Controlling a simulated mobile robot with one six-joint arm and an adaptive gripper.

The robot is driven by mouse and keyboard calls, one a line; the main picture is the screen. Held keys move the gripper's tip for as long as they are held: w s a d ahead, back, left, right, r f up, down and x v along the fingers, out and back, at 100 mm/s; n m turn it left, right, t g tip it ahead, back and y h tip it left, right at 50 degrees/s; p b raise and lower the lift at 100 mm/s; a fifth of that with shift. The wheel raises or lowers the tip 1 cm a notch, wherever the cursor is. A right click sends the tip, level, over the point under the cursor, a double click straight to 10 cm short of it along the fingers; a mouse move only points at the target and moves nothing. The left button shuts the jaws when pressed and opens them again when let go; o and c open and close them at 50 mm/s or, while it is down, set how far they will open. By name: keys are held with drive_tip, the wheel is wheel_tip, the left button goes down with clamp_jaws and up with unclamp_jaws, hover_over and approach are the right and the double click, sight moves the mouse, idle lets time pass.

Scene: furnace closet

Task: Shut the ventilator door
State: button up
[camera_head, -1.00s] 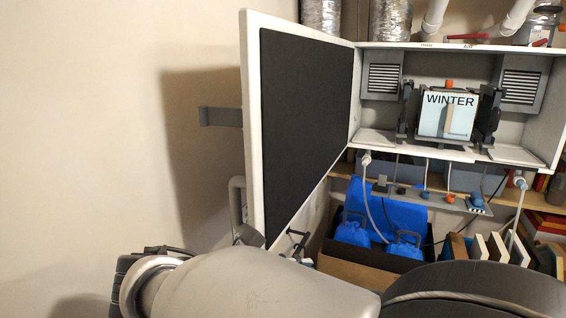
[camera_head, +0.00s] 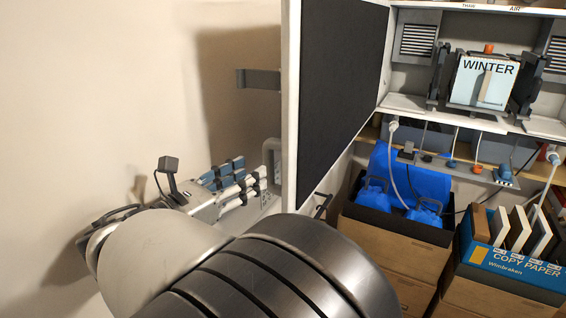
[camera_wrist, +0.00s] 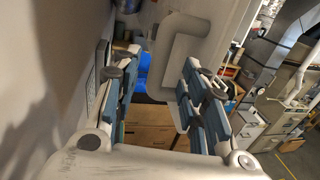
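The ventilator door (camera_head: 335,80), white-edged with a dark inner panel, stands wide open at the left of the white ventilator cabinet (camera_head: 470,103). Its grey loop handle (camera_head: 271,158) is on the outer face, partly hidden behind the door's edge. My gripper (camera_head: 255,178) is open, left of the door, with its fingertips close to the handle. In the wrist view, the handle (camera_wrist: 163,50) shows just ahead, and its near bar appears between the open fingers (camera_wrist: 157,62), closer to the right one. I cannot tell whether they touch.
A grey wall bracket (camera_head: 258,79) and the bare wall are left of the door. Inside the cabinet is a white WINTER filter unit (camera_head: 482,84). Below stand blue jugs (camera_head: 375,195) in a dark tray and a blue COPY PAPER box (camera_head: 512,268).

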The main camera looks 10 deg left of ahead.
sight(265, 165)
drive_tip(key=b+x, duration=0.1)
drive_tip(key=x, duration=0.6)
drive_tip(key=shift+d, duration=0.1)
drive_tip(key=shift+c, duration=0.5)
clamp_jaws()
